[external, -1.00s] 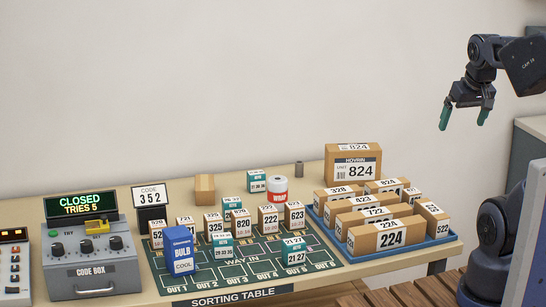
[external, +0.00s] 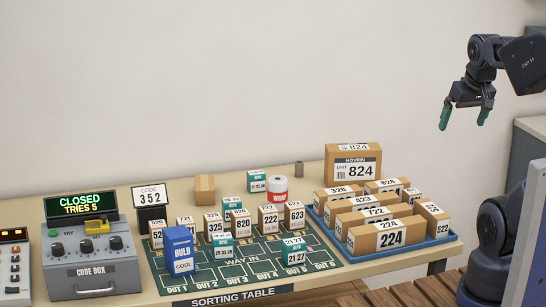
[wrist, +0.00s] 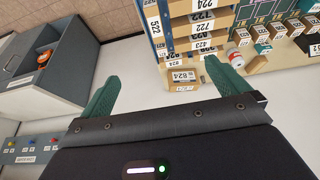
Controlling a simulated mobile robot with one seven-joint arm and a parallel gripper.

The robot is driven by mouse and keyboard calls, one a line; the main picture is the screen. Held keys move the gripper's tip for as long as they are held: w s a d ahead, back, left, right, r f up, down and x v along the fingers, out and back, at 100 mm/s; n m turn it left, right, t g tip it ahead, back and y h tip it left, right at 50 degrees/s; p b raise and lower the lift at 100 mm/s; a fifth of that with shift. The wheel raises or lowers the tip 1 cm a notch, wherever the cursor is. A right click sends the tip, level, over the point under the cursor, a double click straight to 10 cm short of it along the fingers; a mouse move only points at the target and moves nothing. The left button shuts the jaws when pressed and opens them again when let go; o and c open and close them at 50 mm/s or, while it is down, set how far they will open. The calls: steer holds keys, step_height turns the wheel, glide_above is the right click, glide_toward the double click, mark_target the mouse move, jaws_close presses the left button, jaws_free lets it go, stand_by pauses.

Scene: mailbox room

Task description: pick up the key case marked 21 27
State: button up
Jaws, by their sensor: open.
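The key case marked 21 27 (external: 294,257) is a small teal and white box. It stands upright on the green mat (external: 215,277) on the sorting table, at the mat's right part. My gripper (external: 464,117) is open and empty, high in the air at the upper right, far from the case. In the wrist view my gripper's green fingers (wrist: 160,85) are spread wide with nothing between them. I cannot make out the case in the wrist view.
A blue tray (external: 444,242) of numbered cartons stands right of the case. The code box (external: 90,265) reads CLOSED, TRIES 5. Air above the table is clear.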

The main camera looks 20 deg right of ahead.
steer(key=shift+c, duration=0.4)
steer(key=c, duration=0.8)
steer(key=shift+o, duration=0.2)
steer(key=shift+w+a, duration=0.1)
